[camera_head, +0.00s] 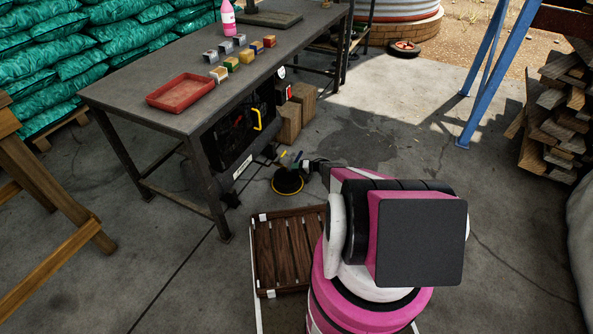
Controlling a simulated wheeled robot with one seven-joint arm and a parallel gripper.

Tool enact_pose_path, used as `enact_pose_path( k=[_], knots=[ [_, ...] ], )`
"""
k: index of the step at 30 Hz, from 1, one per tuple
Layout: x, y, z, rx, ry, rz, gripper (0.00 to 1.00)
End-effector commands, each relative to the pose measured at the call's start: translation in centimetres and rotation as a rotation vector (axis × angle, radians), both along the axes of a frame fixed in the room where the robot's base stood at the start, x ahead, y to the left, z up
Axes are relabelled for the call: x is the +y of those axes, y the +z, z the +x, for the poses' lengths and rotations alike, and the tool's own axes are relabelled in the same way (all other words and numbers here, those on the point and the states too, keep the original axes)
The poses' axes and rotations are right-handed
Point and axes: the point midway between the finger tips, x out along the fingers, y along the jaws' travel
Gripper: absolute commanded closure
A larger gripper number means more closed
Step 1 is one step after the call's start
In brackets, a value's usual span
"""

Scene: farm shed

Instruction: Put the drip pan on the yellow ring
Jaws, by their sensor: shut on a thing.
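The drip pan (287,180) looks like a small, dark, round pan low over the concrete floor, to the right of the bench's front leg. The yellow ring (288,193) shows only as a thin yellow arc along the pan's near edge; the pan hides the rest. I cannot tell whether the pan touches the floor or hangs just above it. My gripper (293,163) reaches in from the right at the pan's far side. It is shut on the pan; the fingertips are small and their contact is hard to make out.
A dark workbench (150,108) holds a red tray (180,92), several small blocks and a pink bottle (228,18). Beneath it are a dark machine (243,130) and cardboard boxes (290,120). A slatted wooden crate (285,250) lies close in front.

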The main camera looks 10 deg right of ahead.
Motion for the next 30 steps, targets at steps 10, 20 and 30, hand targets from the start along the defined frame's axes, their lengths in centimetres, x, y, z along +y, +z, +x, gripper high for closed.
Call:
enact_pose_path(
  k=[10, 20, 30],
  knots=[
    [-0.3, -1.2, -0.1, 0.002, -0.002, 0.000, 1.00],
    [-0.3, -1.4, -0.1, 0.001, -0.001, -0.001, 0.49],
    [-2.1, -0.6, -1.0, 0.001, -0.002, -0.002, 0.49]
  ],
)
